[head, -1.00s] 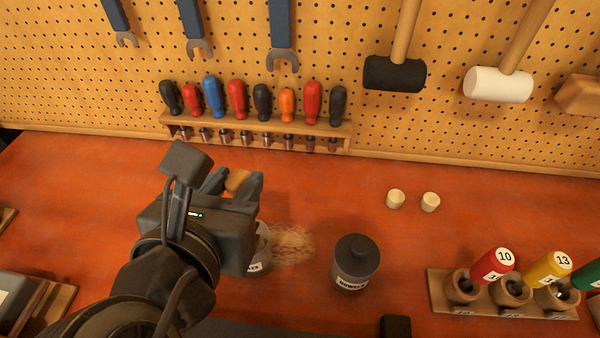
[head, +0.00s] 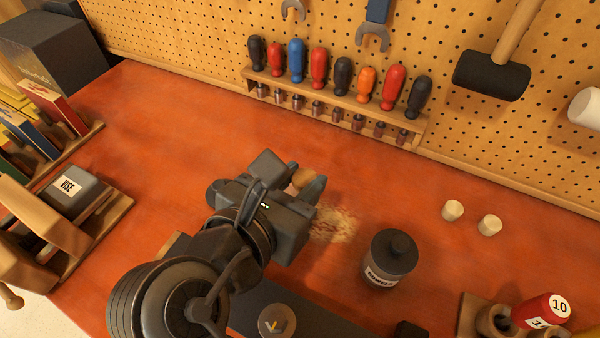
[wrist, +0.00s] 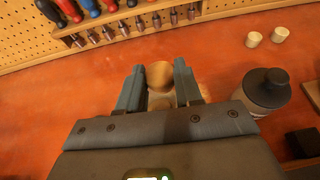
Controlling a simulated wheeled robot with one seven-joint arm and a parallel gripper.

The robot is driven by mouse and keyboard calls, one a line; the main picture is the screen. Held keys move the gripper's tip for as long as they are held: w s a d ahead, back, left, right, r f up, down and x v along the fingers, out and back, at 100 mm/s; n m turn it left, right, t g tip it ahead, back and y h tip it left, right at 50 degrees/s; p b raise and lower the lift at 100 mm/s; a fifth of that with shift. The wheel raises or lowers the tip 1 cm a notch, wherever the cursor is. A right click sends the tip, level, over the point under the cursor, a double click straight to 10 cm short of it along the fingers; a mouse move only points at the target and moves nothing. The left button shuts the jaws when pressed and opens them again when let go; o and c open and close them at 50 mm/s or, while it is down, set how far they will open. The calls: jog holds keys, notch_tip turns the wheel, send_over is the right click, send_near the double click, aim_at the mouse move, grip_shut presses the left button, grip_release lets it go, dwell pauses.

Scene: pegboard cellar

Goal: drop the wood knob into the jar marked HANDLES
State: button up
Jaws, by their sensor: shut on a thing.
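My gripper (head: 308,180) is shut on the wood knob (head: 301,177), a small rounded brown piece held between the two fingertips. In the wrist view the knob (wrist: 160,75) shows between the fingers of my gripper (wrist: 159,68). A pale shape shows just below the knob there, partly hidden by it and the gripper; I cannot tell whether it is a jar or the sawdust. The jar marked HANDLES cannot be made out in the head view now, where my gripper and arm cover that part of the bench.
A dark-lidded jar (head: 390,260) with another label stands right of my gripper; it also shows in the wrist view (wrist: 266,92). Sawdust (head: 335,222) lies between. Two pale pegs (head: 452,210) stand farther right. A screwdriver rack (head: 335,110) lines the back.

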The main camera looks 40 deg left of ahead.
jog(key=o, duration=1.1)
jog(key=shift+c, duration=0.2)
jog(key=v, duration=0.7)
jog(key=shift+s, duration=0.4)
jog(key=shift+r, duration=0.1)
